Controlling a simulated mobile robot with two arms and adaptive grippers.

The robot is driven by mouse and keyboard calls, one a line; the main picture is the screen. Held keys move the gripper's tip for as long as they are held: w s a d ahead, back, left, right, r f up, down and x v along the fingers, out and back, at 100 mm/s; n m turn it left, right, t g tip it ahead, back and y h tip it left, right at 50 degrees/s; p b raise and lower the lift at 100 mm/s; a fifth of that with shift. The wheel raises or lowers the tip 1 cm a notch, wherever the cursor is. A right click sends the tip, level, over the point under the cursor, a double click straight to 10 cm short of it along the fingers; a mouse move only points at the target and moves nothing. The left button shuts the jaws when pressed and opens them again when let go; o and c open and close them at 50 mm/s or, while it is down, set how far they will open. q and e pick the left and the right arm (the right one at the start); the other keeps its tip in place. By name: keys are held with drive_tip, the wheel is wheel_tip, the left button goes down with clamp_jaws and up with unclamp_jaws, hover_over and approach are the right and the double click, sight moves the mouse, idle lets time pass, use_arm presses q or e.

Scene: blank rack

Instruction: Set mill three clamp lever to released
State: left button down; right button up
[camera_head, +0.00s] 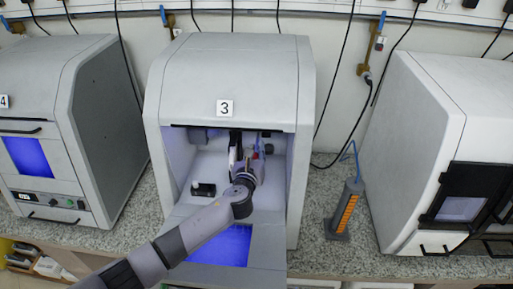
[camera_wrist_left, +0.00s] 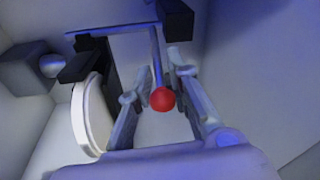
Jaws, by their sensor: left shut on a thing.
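Mill three (camera_head: 228,80) is a white cabinet marked 3 with its front open and a lit chamber inside. My left arm reaches into it, and my left gripper (camera_head: 247,165) is at the back of the chamber. In the left wrist view a clamp lever with a red ball knob (camera_wrist_left: 163,99) and a thin grey rod stands between the two fingers of my left gripper (camera_wrist_left: 157,88). The fingers are closed on the lever near its knob. The lever's base is partly hidden. My right gripper is not in view.
A white disc (camera_wrist_left: 88,114) on a dark mount stands left of the fingers. A small black-and-white block (camera_head: 203,189) lies on the chamber floor. Another mill (camera_head: 75,130) stands left, one (camera_head: 420,130) right. An orange-and-grey upright tool (camera_head: 346,209) stands on the speckled counter.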

use_arm(q)
drive_tip(key=shift+s+r+g, duration=0.2)
drive_tip(key=shift+r+g, duration=0.65)
drive_tip(key=shift+g, duration=0.35)
drive_tip(key=shift+s, duration=0.1)
drive_tip(key=c, duration=1.7)
unclamp_jaws()
drive_tip(key=shift+s, duration=0.1)
drive_tip(key=shift+f, duration=0.1)
drive_tip(key=v, duration=1.2)
drive_tip(key=shift+r, duration=0.2)
